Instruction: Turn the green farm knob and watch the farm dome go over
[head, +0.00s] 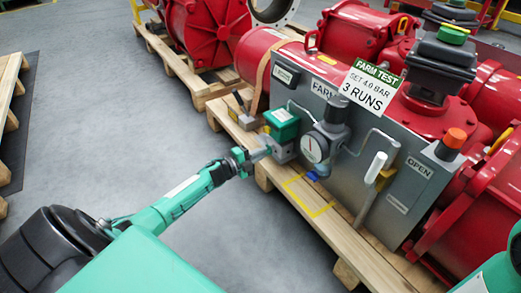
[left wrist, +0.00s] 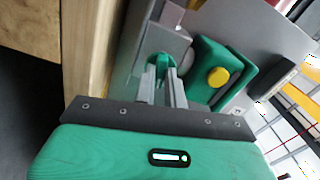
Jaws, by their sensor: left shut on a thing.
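The green knob (left wrist: 160,64) sits low on the front of the grey farm panel (head: 305,105), below a green box (head: 283,124) with a yellow button. My left gripper (head: 262,153) is shut on the green knob; the left wrist view shows its two fingers (left wrist: 162,80) on either side of it. In the head view the knob is mostly hidden by the gripper. A black housing with a green cap (head: 453,35), apparently the farm dome, stands on the red actuator at the upper right. My right gripper is not in view.
A round gauge (head: 316,147) and a white-handled lever (head: 376,168) are right of the gripper. An orange-capped post (head: 453,142) stands by the OPEN label. A sign reads "FARM TEST, SET 4.0 BAR, 3 RUNS" (head: 370,87). The wooden pallet (head: 325,218) edges the clear grey floor.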

